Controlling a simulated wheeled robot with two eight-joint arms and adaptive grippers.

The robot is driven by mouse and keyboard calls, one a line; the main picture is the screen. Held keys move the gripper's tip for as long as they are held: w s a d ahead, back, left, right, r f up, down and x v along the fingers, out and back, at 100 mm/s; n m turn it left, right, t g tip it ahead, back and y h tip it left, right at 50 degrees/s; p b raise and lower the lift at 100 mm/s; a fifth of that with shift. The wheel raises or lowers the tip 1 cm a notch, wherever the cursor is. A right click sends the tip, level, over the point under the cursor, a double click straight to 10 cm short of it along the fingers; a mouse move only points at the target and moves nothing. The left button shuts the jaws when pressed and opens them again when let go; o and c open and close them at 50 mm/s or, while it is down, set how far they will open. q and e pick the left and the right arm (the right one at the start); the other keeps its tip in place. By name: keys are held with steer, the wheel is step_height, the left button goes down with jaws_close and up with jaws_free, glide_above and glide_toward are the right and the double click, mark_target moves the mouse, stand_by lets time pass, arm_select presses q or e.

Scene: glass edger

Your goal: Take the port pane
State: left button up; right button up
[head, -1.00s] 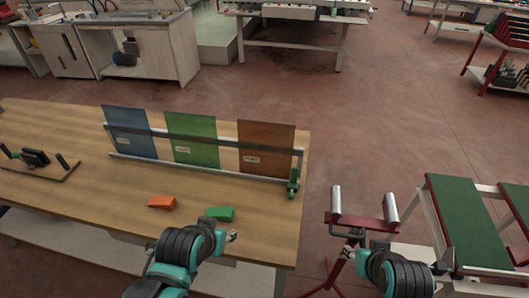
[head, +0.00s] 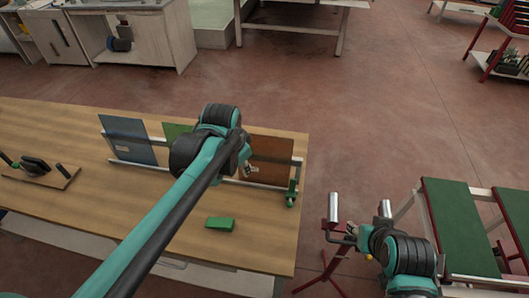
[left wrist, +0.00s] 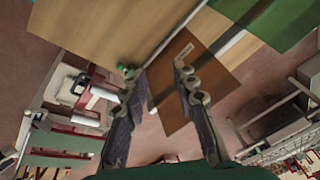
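Three upright panes stand in a slotted rack on the wooden bench: a blue pane (head: 130,142), a green pane (head: 172,131) and a brown pane (head: 275,150). Each seen label is too small to read surely. My left gripper (head: 247,168) is at the brown pane, and my left arm hides much of the green one. In the left wrist view the fingers (left wrist: 156,72) are apart and empty, with the brown pane (left wrist: 205,80) and its label beyond them; the green pane (left wrist: 265,18) shows further off. My right gripper (head: 352,232) is by the red roller stand, its fingers too small to judge.
A green wedge (head: 220,223) lies on the bench (head: 265,232). A black-handled tool on a wood board (head: 38,176) lies at the left. The red roller stand (head: 333,205) and green-topped tables (head: 460,225) are on the right. Floor is open beyond the bench.

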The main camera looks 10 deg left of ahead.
arm_select(q)
steer(key=w+d+r+m+g+p, duration=0.1)
steer(key=w+r+m+g+p, duration=0.15)
steer(key=w+m+p, duration=0.5)
steer(key=m+g+p, duration=0.2)
steer(key=m+p, duration=0.1)
steer(key=p, duration=0.2)
glide_toward(264, 150)
steer(key=shift+a+f+n, duration=0.15)
steer(key=shift+a+n, duration=0.1)
steer(key=shift+a, duration=0.05)
steer(key=shift+w+d+f+m+g, duration=0.1)
steer(key=shift+w+f+m+g, duration=0.15)
steer(key=shift+f+m+g, duration=0.25)
steer(key=f, duration=0.7)
steer(key=shift+s+d+f, duration=0.3)
steer(key=shift+s+f, duration=0.05)
steer(key=shift+f, duration=0.05)
jaws_close()
